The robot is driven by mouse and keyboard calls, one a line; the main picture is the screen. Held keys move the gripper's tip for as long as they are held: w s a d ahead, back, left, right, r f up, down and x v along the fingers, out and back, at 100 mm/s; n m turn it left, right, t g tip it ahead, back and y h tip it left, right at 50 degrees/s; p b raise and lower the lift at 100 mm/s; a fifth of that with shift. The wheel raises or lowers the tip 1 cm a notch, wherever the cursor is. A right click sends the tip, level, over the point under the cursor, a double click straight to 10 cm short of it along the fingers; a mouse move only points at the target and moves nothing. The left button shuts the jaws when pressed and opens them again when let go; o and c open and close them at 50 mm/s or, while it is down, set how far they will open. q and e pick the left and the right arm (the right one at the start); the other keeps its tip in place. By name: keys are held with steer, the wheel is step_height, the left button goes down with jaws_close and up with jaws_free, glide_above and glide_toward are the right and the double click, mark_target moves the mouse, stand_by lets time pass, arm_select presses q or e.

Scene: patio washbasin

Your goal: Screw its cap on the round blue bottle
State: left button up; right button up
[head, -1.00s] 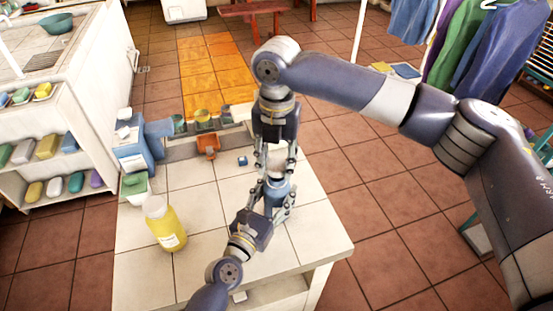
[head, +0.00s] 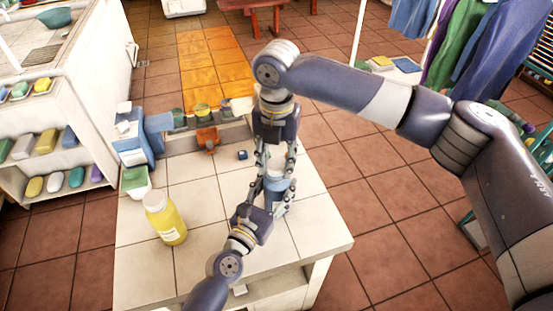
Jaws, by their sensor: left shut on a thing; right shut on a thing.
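The round blue bottle (head: 280,186) stands on the white tiled counter, partly hidden by my grippers. My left gripper (head: 268,190) reaches in from the lower edge and is shut on the bottle's body. My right gripper (head: 276,158) points straight down from above, with its fingers shut around a pale piece at the bottle's top, which I take to be the cap (head: 276,155). The fingers hide much of it, so I cannot tell whether it is seated on the neck or how far it is turned.
A yellow bottle with a white cap (head: 165,218) stands left of my grippers. A small blue block (head: 242,155) lies behind them, near an orange item (head: 207,138). A blue dispenser (head: 135,140) and a green-and-white container (head: 135,181) line the left edge. The counter's front right is clear.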

steer(key=shift+f, duration=0.55)
